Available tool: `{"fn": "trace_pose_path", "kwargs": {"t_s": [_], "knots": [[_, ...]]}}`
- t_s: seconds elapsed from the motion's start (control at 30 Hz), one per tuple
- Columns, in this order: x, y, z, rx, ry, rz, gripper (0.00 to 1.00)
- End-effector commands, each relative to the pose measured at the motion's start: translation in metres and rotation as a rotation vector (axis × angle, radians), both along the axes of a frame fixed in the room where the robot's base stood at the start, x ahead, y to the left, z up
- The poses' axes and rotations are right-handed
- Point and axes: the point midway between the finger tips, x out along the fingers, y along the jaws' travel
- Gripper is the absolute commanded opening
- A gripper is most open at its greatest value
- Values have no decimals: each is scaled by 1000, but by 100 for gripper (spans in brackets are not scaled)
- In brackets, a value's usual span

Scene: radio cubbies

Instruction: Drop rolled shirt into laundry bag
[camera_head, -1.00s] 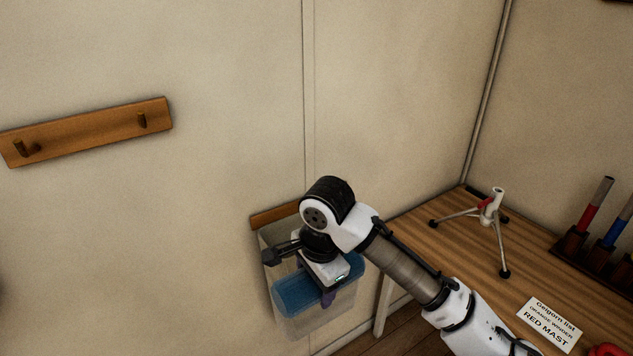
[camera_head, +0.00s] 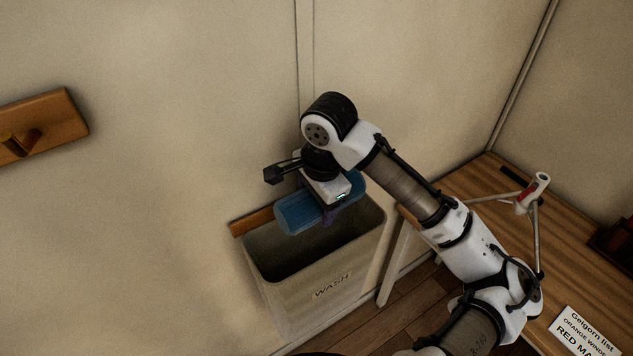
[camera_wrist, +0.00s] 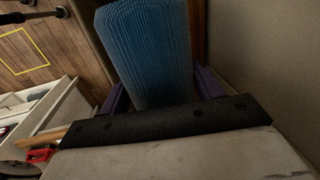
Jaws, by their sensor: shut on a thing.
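The rolled shirt (camera_head: 296,214) is a blue ribbed roll. My gripper (camera_head: 328,214) is shut on it and holds it over the back part of the laundry bag's opening. The roll also fills the upper middle of the wrist view (camera_wrist: 146,50), between purple fingers. The laundry bag (camera_head: 318,292) is a beige open-topped bin marked WASH, against the wall below a wooden strip. Its dark inside shows in front of the roll. The bag's floor is hidden.
A wooden table (camera_head: 490,190) stands to the right, with a small tripod (camera_head: 535,195) and a printed card (camera_head: 583,335) on it. A hook rail (camera_head: 45,122) is on the wall at left. Bare wall lies between rail and bag.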

Motion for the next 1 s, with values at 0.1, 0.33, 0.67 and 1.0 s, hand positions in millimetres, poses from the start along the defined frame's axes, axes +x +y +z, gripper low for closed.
{"fn": "trace_pose_path", "kwargs": {"t_s": [0.1, 0.33, 0.67, 1.0], "knots": [[0, 0, -5, 0, 1, -1, 38], [0, -1, -34, 0, 1, -1, 38], [0, 0, -60, 0, 0, 0, 38], [0, 0, -60, 0, 0, -1, 67]]}}
